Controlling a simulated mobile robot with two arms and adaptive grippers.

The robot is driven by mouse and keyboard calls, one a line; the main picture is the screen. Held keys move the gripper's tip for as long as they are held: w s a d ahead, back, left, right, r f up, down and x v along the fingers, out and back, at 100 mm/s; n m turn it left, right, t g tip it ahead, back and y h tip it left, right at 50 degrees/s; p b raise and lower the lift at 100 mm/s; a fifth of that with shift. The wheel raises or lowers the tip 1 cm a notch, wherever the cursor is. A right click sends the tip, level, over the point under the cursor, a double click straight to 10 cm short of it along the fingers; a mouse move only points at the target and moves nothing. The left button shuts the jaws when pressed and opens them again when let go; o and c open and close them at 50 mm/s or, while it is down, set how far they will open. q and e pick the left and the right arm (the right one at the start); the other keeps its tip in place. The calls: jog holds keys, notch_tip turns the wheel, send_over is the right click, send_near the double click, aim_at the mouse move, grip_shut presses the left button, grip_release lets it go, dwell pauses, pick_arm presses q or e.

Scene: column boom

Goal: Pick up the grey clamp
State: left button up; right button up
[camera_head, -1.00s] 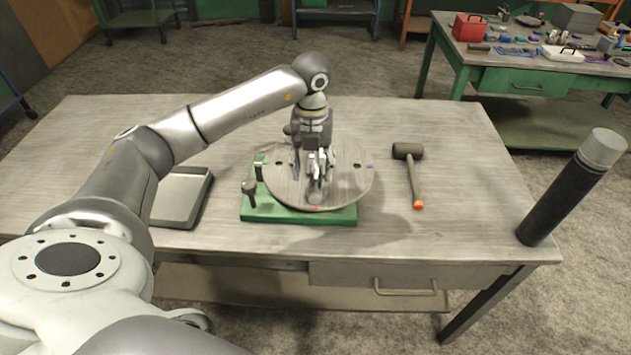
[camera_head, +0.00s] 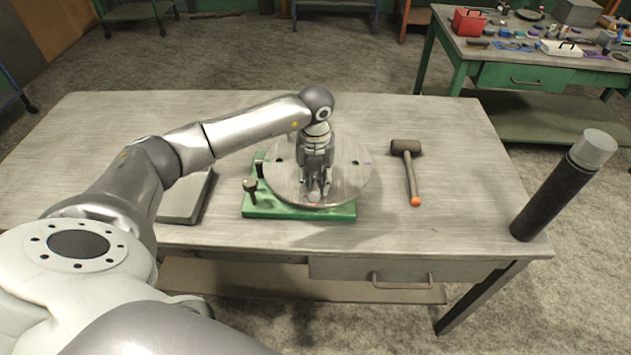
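A grey clamp-like part (camera_head: 314,197) lies near the front of a round metal disc (camera_head: 347,185), and my gripper hides most of it. The disc rests on a green base plate (camera_head: 285,211) on the workbench. My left gripper (camera_head: 316,191) points down over the disc, with its fingers low around or just above the grey part. I cannot tell whether the fingers touch it or are closed on it. My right gripper is not in view.
Dark upright pins or knobs (camera_head: 250,187) stand at the base plate's left. A grey tray (camera_head: 184,203) lies further left, partly behind my arm. A mallet (camera_head: 411,172) lies right of the disc. A dark cylinder (camera_head: 551,197) rises at the bench's right corner.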

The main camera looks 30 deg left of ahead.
pick_arm(q)
jog(key=c, duration=0.5)
jog(key=shift+r, duration=0.1)
jog(key=shift+w, duration=0.1)
jog(key=shift+r+b, duration=0.5)
jog(key=shift+b, duration=0.1)
jog(key=shift+s+a+r+b, duration=0.1)
jog(key=shift+r+b, duration=0.25)
jog(key=shift+r, duration=0.25)
jog(key=shift+s+a+r+b, duration=0.1)
jog(key=shift+r+b, duration=0.25)
jog(key=shift+r, duration=0.2)
jog(key=shift+s+a+r+b, duration=0.9)
jog(key=shift+s+r, duration=0.7)
jog(key=shift+s, duration=0.5)
jog(key=shift+s+a+r+b, duration=0.8)
jog(key=shift+s+r, duration=0.8)
jog(key=shift+s, duration=0.55)
jog(key=shift+s+a+r+b, duration=0.9)
jog(key=shift+s+r, duration=0.7)
jog(key=shift+s, duration=0.5)
jog(key=shift+d, duration=0.1)
